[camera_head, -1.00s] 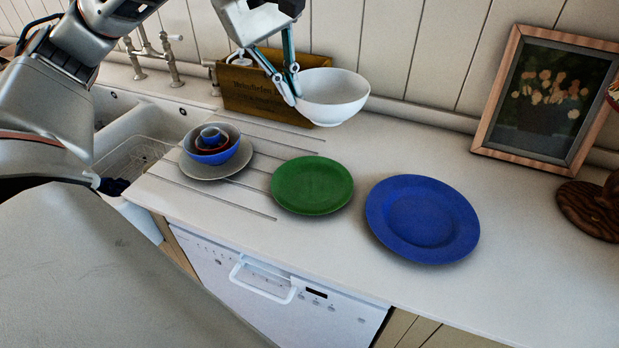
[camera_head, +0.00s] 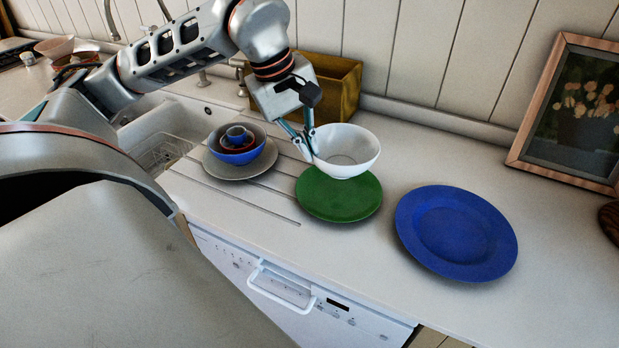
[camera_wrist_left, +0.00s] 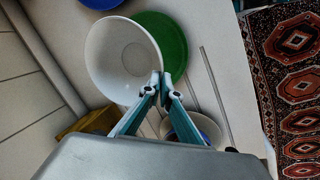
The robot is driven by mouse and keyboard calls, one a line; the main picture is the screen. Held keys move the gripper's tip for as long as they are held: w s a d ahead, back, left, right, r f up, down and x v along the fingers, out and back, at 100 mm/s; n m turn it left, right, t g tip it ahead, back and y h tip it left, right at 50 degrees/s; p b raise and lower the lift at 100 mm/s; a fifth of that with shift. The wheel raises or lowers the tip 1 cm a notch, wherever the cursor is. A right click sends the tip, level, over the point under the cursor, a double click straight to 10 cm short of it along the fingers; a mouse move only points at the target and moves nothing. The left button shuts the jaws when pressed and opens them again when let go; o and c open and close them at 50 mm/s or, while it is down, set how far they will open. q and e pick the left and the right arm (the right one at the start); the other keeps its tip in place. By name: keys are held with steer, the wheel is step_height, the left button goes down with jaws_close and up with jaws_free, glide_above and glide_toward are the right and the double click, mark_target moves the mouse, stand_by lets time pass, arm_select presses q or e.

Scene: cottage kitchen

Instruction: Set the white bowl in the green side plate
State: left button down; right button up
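The white bowl (camera_head: 347,152) is held upright by its left rim in my left gripper (camera_head: 309,146), which is shut on it. The bowl hangs over the back part of the green side plate (camera_head: 338,203) and hides that part; it seems a little above the plate. In the left wrist view the fingertips (camera_wrist_left: 162,84) pinch the rim of the bowl (camera_wrist_left: 112,60), and the green plate (camera_wrist_left: 168,40) shows partly behind it. My right gripper is not in view.
A blue plate (camera_head: 457,236) lies right of the green plate. A grey plate (camera_head: 219,170) with stacked bowls (camera_head: 240,150) stands to the left. A wooden box (camera_head: 345,84) and a framed picture (camera_head: 572,115) stand at the wall. The sink (camera_head: 180,124) is behind left.

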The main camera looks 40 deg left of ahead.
arm_select(q)
steer(key=shift+f+b, duration=0.5)
steer(key=shift+f, duration=2.95)
steer(key=shift+f, duration=0.25)
steer(key=c, duration=2.3)
jaws_free()
